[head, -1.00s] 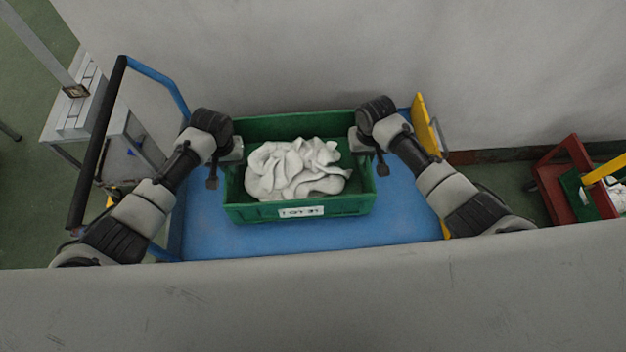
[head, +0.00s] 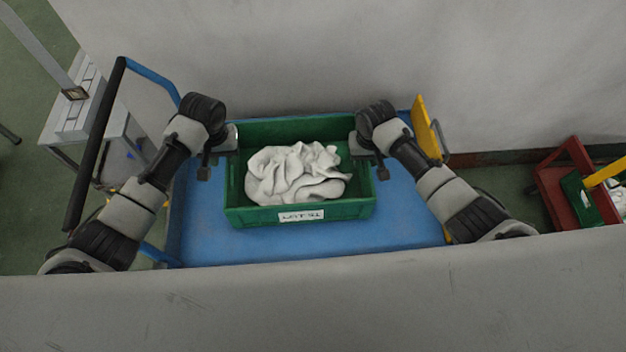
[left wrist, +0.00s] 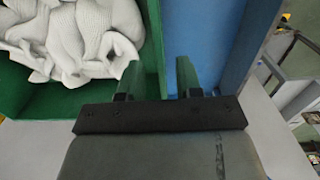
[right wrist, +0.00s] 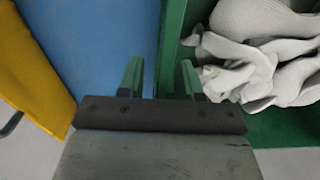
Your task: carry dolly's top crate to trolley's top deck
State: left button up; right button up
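The green crate (head: 350,208) has a white label on its front and a heap of white socks (head: 296,172) inside. It stands on the blue top deck (head: 310,248) of the trolley and looks level. My left gripper (head: 232,142) is at the crate's left end; in the left wrist view (left wrist: 158,78) its fingers are apart, with the crate wall between them. My right gripper (head: 362,146) is at the right end; in the right wrist view (right wrist: 162,78) its fingers are also apart, around the wall's line. Whether any finger touches the wall cannot be told.
A red dolly (head: 552,190) with green and white items stands at the far right. A yellow panel (head: 427,127) stands at the deck's right end, and the trolley's black handle (head: 95,145) is at the left. A grey wall (head: 330,50) is close behind.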

pick_arm(q)
notch_tip(320, 180, up, 6)
jog(key=shift+f, duration=0.1)
pick_arm(e)
notch_tip(320, 180, up, 12)
dwell(0.5)
dwell(0.4)
